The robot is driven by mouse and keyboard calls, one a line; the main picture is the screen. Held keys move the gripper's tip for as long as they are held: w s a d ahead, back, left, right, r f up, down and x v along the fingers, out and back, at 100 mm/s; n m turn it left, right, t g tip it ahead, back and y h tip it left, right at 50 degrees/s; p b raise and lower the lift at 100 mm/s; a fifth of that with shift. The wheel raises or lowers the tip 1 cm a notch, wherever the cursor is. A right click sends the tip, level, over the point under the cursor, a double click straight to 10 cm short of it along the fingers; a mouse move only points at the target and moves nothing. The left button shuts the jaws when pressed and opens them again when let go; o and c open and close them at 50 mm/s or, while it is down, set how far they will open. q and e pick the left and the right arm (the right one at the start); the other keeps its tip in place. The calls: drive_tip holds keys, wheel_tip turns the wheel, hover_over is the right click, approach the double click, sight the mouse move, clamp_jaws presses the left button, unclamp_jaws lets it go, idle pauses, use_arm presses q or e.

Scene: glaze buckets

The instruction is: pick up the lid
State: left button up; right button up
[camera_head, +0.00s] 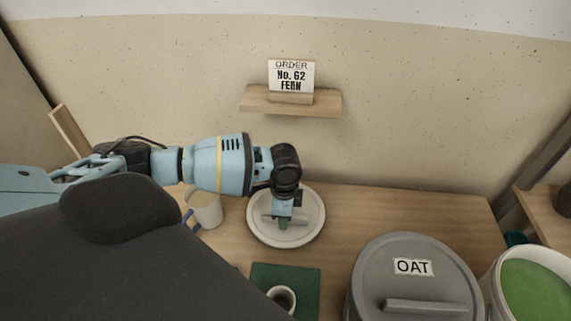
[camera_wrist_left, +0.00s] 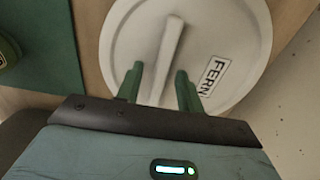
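A round pale lid (camera_head: 309,222) with a bar handle lies on the wooden table (camera_head: 428,207) in the head view. In the left wrist view, the lid (camera_wrist_left: 222,40) bears a FERN label (camera_wrist_left: 214,76). My left gripper (camera_head: 284,222) is over the lid, pointing down. In the left wrist view, the green fingers of my left gripper (camera_wrist_left: 159,70) are apart, one on each side of the lid's handle (camera_wrist_left: 171,42), with gaps showing. The gripper hides part of the lid in the head view. My right gripper is not in view.
A grey lidded bucket labelled OAT (camera_head: 413,267) and an open bucket of green glaze (camera_head: 535,290) stand at the right. A pale mug (camera_head: 206,208) is left of the lid. A cup (camera_head: 283,297) stands on a green mat (camera_head: 300,275). An order card (camera_head: 291,76) reads FERN.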

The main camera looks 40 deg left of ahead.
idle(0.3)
use_arm(q)
clamp_jaws()
idle(0.3)
